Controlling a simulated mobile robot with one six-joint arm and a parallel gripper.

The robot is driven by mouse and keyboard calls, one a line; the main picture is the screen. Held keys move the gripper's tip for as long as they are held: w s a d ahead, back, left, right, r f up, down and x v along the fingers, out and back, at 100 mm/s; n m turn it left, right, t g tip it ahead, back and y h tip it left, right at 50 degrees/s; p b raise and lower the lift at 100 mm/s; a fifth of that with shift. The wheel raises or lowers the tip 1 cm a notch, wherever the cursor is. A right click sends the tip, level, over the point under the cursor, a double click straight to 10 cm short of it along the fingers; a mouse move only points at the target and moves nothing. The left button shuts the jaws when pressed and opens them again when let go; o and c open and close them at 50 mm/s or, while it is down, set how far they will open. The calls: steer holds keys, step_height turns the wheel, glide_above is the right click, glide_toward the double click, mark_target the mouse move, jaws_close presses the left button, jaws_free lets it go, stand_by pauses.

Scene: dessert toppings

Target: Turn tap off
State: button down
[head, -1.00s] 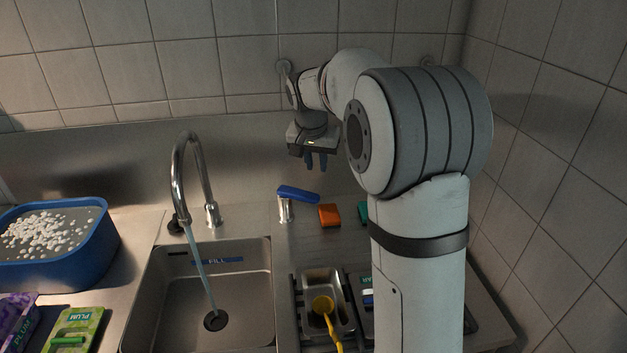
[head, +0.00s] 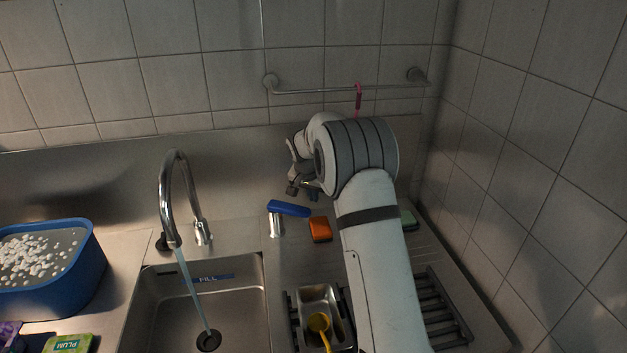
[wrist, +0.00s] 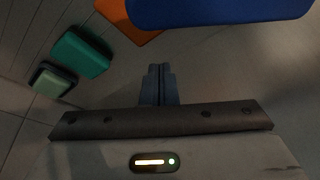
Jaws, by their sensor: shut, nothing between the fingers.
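The chrome gooseneck tap (head: 168,190) stands behind the sink, and a stream of water (head: 192,292) runs from it into the basin. To its right, a short metal post carries a blue lever (head: 289,208), angled to the right. My gripper (head: 301,191) is just behind the lever in the head view, partly hidden by my arm. In the wrist view its fingers (wrist: 160,72) are together and empty. The blue lever (wrist: 215,10) crosses the top of that view, with a visible gap to the fingertips.
An orange sponge (head: 320,229) lies right of the lever. Teal (wrist: 80,52) and pale green (wrist: 52,82) blocks lie beyond it. A small metal pan (head: 312,300) with a yellow ladle (head: 318,322) is in front. A blue tub (head: 85,275) stands left of the sink (head: 262,310).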

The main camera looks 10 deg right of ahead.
mark_target(289, 209)
steer(key=s+a, duration=0.2)
steer(key=s, duration=0.1)
steer(key=shift+s+a+r+p, duration=0.1)
steer(key=shift+s+r+p, duration=0.1)
steer(key=shift+p, duration=0.15)
